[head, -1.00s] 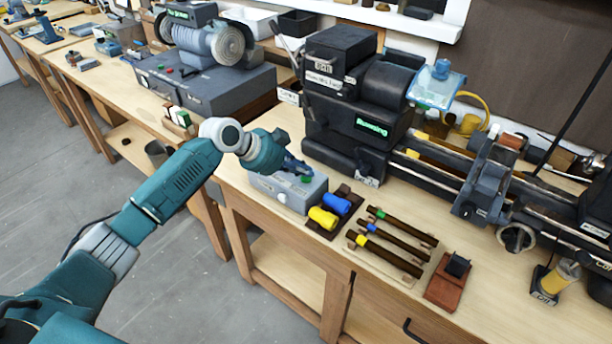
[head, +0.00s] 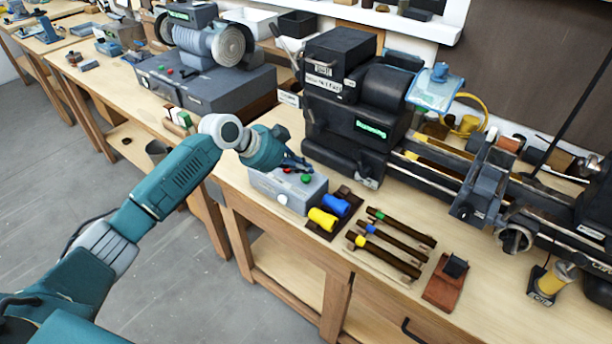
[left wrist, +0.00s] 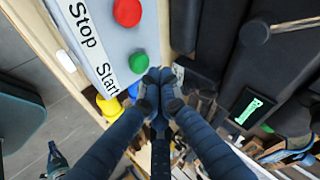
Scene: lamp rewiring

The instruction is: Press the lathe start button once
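The grey control box (head: 290,194) sits near the front edge of the bench, left of the lathe. On its top are a green button (head: 306,178) and a red button (head: 287,170). In the left wrist view, the green button (left wrist: 138,62) is beside the "Start" label and the red button (left wrist: 127,12) beside "Stop". My left gripper (head: 298,163) is just behind the buttons and seems clear of them. In the left wrist view its fingertips (left wrist: 160,76) are together and empty, beside the green button. The lathe (head: 350,120) has a lit green display (head: 371,129). My right gripper is not in view.
Yellow and blue cylinders (head: 323,219) lie right of the box, then a rack of dark rods (head: 392,244). A bench grinder (head: 210,43) on a grey base stands at the back left.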

